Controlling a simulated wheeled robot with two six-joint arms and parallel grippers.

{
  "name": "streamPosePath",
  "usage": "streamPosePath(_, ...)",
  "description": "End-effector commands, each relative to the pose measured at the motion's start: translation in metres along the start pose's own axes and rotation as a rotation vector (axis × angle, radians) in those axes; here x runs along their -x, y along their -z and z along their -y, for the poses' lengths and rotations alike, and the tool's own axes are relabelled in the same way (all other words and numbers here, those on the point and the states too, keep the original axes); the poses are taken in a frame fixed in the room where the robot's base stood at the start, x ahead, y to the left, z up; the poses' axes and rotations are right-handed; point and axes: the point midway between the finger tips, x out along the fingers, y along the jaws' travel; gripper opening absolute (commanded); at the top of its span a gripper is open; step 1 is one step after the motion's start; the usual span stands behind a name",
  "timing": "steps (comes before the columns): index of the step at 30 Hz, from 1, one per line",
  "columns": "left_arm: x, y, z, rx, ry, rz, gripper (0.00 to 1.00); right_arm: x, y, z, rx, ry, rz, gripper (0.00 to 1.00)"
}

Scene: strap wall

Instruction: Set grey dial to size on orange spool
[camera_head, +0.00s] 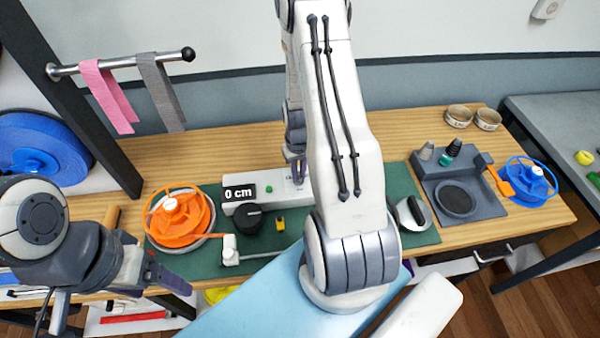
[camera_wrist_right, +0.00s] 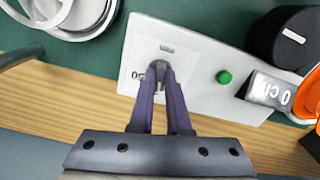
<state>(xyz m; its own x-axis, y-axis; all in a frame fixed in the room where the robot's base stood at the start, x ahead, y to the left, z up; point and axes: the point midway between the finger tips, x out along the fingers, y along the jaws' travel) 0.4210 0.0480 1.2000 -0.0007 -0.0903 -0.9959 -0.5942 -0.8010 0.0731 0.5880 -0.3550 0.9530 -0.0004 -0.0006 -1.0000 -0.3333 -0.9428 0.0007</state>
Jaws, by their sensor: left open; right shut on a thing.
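The grey dial (camera_wrist_right: 157,67) sits on the white panel (camera_wrist_right: 195,62) in the right wrist view, partly hidden between the fingers. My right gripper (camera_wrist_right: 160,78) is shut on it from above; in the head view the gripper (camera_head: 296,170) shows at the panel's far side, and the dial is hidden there. A number beside the dial is mostly covered. The orange spool (camera_head: 180,225) stands at the left of the green mat with a white top; I cannot read a size on it. My left gripper (camera_head: 158,278) is open and empty in front of the spool, near the table's front edge.
A display (camera_head: 239,192) reads "0 cm", beside a green button (camera_wrist_right: 224,76) and a black knob (camera_head: 247,218). A white-and-black tool (camera_head: 412,213) lies right of my arm. A dark grey tray (camera_head: 455,198) and a blue spool (camera_head: 530,183) stand further right. Straps hang at upper left.

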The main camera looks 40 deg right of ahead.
Motion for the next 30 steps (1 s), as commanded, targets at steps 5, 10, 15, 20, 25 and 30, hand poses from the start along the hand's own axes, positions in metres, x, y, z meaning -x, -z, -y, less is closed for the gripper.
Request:
streamPosePath(5,-0.006,0.000,0.000,0.001,0.000,0.000,0.83,-0.001,0.000,-0.001,0.162,-0.001,-0.002,0.00)
streamPosePath(10,-0.010,-0.001,0.001,0.002,0.000,0.000,0.83,0.000,0.000,-0.001,0.325,-0.001,-0.001,0.00)
streamPosePath(15,-0.013,-0.001,0.001,0.002,0.000,0.000,0.83,0.000,0.000,-0.001,0.481,-0.001,-0.002,0.00)
streamPosePath(20,-0.015,-0.001,0.001,0.003,0.000,0.000,0.83,0.000,0.000,0.000,0.612,-0.001,-0.001,0.00)
streamPosePath(25,-0.017,-0.001,0.001,0.003,0.000,0.000,0.83,0.000,0.000,0.000,0.721,0.000,0.001,0.00)
streamPosePath(30,-0.018,-0.001,0.001,0.003,0.000,0.000,0.83,0.000,0.000,0.000,0.797,0.000,0.001,0.00)
